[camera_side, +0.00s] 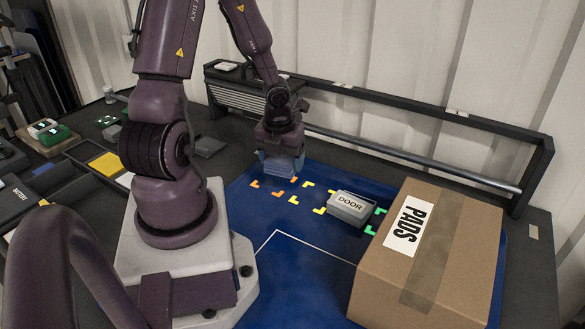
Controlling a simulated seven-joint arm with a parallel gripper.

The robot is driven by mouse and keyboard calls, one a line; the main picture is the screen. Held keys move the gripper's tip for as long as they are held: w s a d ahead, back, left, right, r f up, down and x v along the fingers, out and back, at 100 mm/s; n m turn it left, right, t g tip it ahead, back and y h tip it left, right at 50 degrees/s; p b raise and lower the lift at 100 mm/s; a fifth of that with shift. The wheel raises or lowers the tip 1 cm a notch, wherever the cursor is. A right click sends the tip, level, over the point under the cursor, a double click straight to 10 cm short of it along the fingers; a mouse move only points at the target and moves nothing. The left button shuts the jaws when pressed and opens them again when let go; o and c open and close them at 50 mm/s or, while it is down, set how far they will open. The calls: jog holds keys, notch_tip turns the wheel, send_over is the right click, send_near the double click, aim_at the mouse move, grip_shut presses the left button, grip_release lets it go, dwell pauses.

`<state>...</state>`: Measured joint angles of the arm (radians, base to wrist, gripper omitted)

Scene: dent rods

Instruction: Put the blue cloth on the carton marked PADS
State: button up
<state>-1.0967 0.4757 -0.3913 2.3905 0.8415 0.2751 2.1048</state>
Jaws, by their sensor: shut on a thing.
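The carton marked PADS (475,245) is a large brown cardboard box with a tape strip and a white label, at the right. My gripper (280,157) is low over the back left part of the blue mat, well to the left of the carton. It is shut on a small pale blue-grey thing (279,167), which looks like the blue cloth. Its folds and lower edge are too small to make out, so I cannot tell whether it touches the mat.
A grey box marked DOOR (349,208) stands on the blue mat (330,270) between my gripper and the carton. Coloured corner marks lie around it. A dark rail frame (430,165) runs along the back. The mat's front middle is clear.

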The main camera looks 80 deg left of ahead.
jog(key=w+d+r+m, duration=0.4)
jog(key=w+d+r, duration=0.6)
jog(key=w+d, duration=0.15)
jog(key=s+d+r+m, duration=0.15)
jog(key=d+r, duration=0.25)
jog(key=d, duration=0.4)
jog(key=s+d+r+m, duration=0.1)
jog(key=s+d+r, duration=0.2)
jog(key=d+r, duration=0.35)
send_over(442, 233)
jog(key=s, duration=0.2)
jog(key=shift+h, duration=0.3)
notch_tip(442, 233, down, 10)
jog(key=shift+w+f, duration=0.1)
jog(key=shift+f, duration=0.15)
jog(key=shift+w+d+f, duration=0.1)
jog(key=shift+w+f, duration=0.5)
jog(key=shift+f, duration=1.6)
